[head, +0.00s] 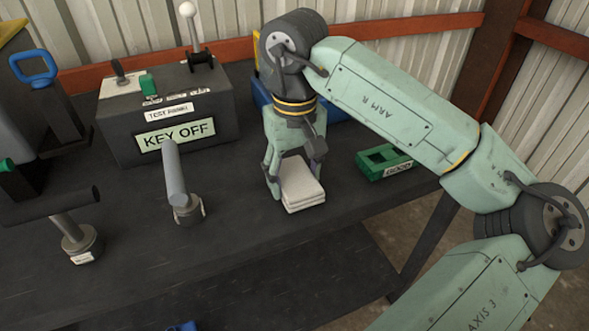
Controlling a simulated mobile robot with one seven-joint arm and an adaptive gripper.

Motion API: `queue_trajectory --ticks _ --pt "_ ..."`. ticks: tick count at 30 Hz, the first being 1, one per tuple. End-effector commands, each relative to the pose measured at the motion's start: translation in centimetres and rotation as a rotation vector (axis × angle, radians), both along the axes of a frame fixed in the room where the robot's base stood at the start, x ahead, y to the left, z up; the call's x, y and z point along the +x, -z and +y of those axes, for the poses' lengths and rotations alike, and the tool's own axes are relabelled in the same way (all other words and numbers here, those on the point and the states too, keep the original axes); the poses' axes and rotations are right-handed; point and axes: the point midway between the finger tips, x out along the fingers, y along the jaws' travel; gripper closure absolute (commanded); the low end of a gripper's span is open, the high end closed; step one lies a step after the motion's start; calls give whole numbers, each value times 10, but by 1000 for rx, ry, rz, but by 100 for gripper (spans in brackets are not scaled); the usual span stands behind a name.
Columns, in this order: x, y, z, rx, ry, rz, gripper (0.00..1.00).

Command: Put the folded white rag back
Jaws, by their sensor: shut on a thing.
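The folded white rag (304,192) is a small stack of pale layers at the middle of the dark bench, near its front edge. My gripper (294,178) points down over the rag, with one finger at its left side and the other at its far right side. It is shut on the rag. The rag looks level, at or very near the bench top; I cannot tell whether it touches the surface. Part of the rag's far side is hidden by the fingers.
A test panel box (185,110) reading "KEY OFF" stands at the back left. A grey-handled lever (178,185) and a T-handle (70,230) stand left of the rag. A green "GOOD" tray (385,165) lies right. A blue bin (262,98) is partly hidden behind my gripper.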

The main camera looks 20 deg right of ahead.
Motion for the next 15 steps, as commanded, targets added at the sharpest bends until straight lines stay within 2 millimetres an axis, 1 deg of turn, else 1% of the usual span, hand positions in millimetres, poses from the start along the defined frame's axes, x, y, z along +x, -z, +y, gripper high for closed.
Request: queue_trajectory --ticks 7,12,13,15 --pt "0 2 0 -1 0 -1 70" --pt "0 7 0 -1 0 -1 70" --pt "0 6 0 -1 0 -1 42" --pt "0 5 0 0 0 -1 37"
